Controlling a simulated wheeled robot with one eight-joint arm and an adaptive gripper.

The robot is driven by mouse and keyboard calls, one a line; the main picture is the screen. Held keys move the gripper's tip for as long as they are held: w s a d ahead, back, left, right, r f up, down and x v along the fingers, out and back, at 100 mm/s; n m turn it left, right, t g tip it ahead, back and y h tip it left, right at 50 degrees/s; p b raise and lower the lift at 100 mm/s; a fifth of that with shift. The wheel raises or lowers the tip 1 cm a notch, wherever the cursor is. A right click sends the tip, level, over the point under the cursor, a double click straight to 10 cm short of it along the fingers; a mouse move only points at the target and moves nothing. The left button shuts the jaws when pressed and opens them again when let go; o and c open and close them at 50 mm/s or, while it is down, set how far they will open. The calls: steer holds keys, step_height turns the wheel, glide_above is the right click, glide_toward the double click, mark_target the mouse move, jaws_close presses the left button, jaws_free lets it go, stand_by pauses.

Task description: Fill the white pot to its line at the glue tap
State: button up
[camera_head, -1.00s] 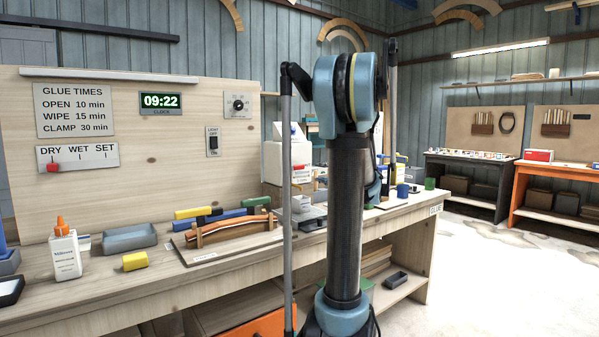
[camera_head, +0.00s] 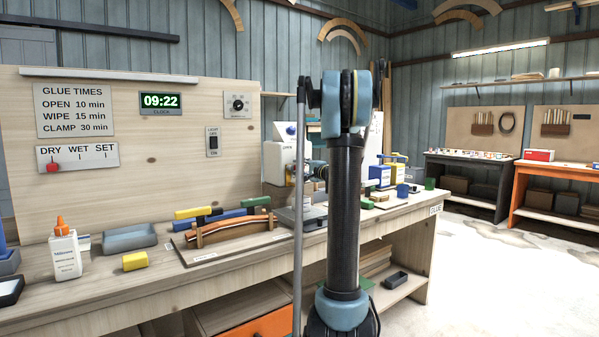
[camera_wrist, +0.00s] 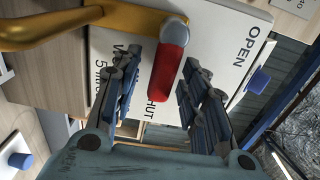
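In the wrist view my gripper (camera_wrist: 165,95) has its two jointed fingers spread on either side of a red lever grip (camera_wrist: 169,70). Gaps show between the grip and both fingers. A brass pipe (camera_wrist: 60,27) runs beside the grip. The white plate (camera_wrist: 215,25) behind reads OPEN and SHUT; the grip lies beside the partly covered SHUT. In the head view a white container (camera_head: 278,162) stands at the back of the bench, left of my arm. My arm largely hides the gripper there. I cannot make out the white pot or its line for certain.
Floor to the right is clear.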

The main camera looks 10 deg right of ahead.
steer(key=shift+w+a, duration=0.15)
steer(key=shift+w, duration=0.2)
jaws_close()
